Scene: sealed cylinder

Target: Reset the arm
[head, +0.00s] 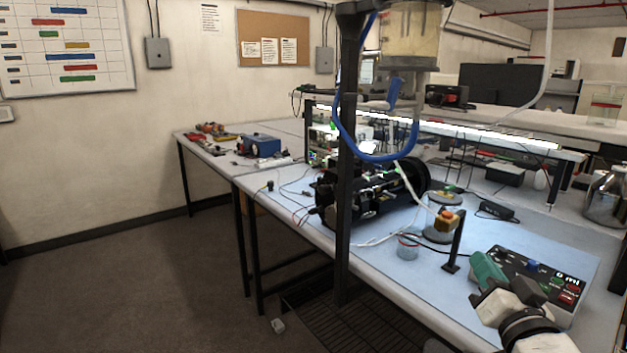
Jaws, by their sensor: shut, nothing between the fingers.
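My arm enters at the bottom right in white and black links. My gripper (490,274) is at its end, in front of a dark control box (545,272) on the blue mat. It is shut and holds nothing. Its fingers are hard to make out against the box. The arm covers the near left part of the box. I cannot tell whether the gripper touches the box.
A black cylinder (377,192) lies on the blue mat (440,285). A glass flask (608,198) is at the right. Floor (130,280) at left is clear.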

